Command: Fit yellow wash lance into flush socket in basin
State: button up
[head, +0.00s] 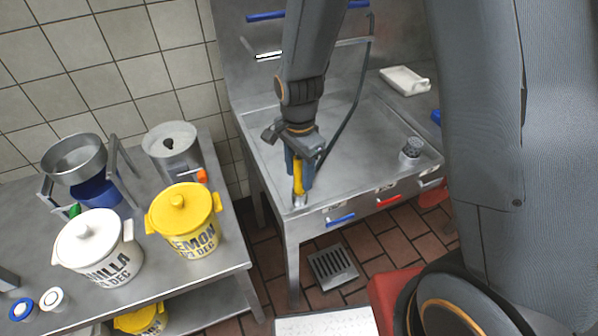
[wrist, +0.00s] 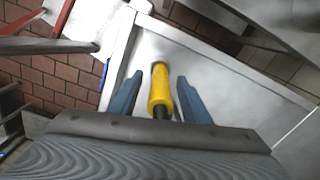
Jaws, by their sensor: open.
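The yellow wash lance (head: 298,178) stands roughly upright at the front left corner of the steel basin (head: 360,150). A small silver piece shows at its lower end in the head view; I cannot tell whether this is the lance's tip or the flush socket. The lance also shows in the wrist view (wrist: 160,92), its yellow body between my blue fingers, with a gap on each side. My gripper (head: 300,170) is open around the lance, and its fingertips (wrist: 159,78) do not touch it. The socket's opening is not clearly visible.
Coloured handles line the basin's front edge. The left table holds a white tub (head: 97,250) and a yellow tub (head: 186,225). The basin's middle is clear.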

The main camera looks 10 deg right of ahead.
aim_at(299, 158)
jog(key=shift+r+b, duration=0.85)
jog(key=shift+r, duration=3.05)
jog(key=shift+w+d+f, duration=0.15)
jog(key=shift+d, duration=0.15)
jog(key=s+d+n+b, duration=0.1)
jog(key=s+d+n, duration=0.3)
jog(key=d+n, duration=0.2)
jog(key=s+d+n+t+b, duration=0.1)
jog(key=s+d+n, duration=0.2)
jog(key=d+n, duration=0.2)
jog(key=shift+s+d+r+n, duration=0.4)
jog(key=shift+d, duration=0.15)
